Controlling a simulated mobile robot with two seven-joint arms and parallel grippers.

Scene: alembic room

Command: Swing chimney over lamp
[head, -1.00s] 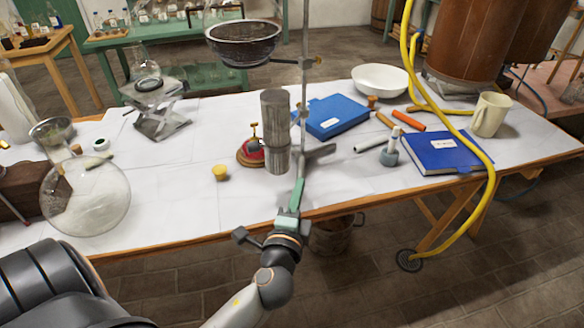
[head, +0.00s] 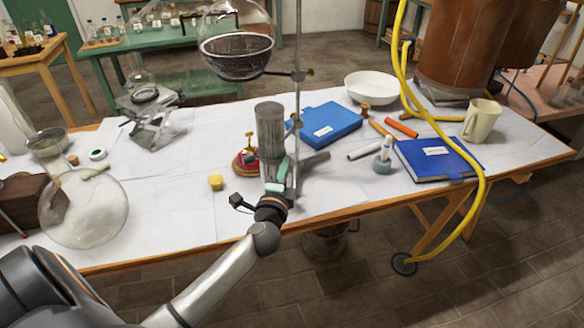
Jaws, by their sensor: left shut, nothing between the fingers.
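The chimney (head: 271,130) is an upright grey metal cylinder, held beside a stand rod near the table's front middle. The lamp (head: 247,160) is small and red with a brass top and sits just left of the chimney, partly behind it. My left gripper (head: 278,169) is shut and empty, in front of the chimney's lower part and hiding some of it. I cannot tell whether the fingers touch it. My right gripper is not in view.
A yellow stopper (head: 215,182) lies left of the lamp. Blue books (head: 437,160) and a yellow hose (head: 478,200) are to the right. A round flask (head: 84,210) is at left.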

